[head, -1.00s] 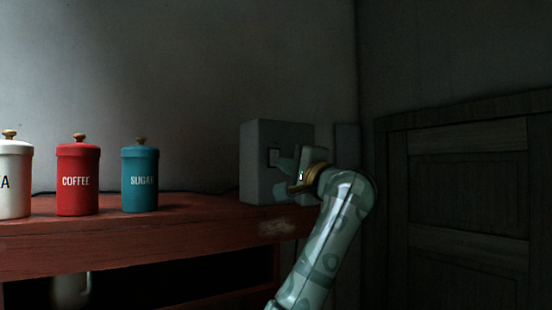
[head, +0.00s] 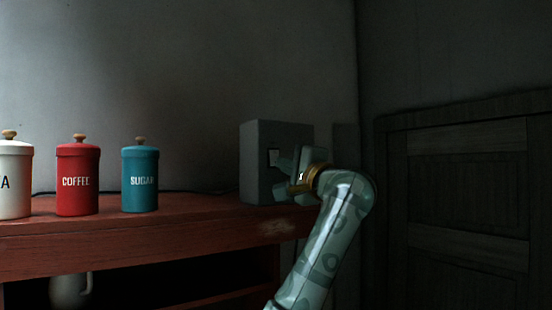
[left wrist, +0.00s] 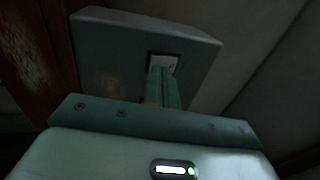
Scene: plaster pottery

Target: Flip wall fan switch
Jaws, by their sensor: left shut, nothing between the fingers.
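A grey box (head: 262,135) stands at the right end of the red shelf, with a small switch (head: 274,157) in a dark frame on its front. The switch also shows in the left wrist view as a pale plate (left wrist: 164,60) in a dark frame. My left gripper (head: 283,164) is shut and empty, its fingertips at the switch. In the left wrist view the closed fingers (left wrist: 161,82) reach the lower edge of the plate and hide part of it. I cannot tell whether they touch it. My right gripper is not in view.
A red shelf (head: 190,230) carries a white canister (head: 14,180), a red coffee canister (head: 78,182) and a blue sugar canister (head: 140,181), all left of the box. A pale jug (head: 70,291) sits below. A dark wooden door (head: 470,195) is at right.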

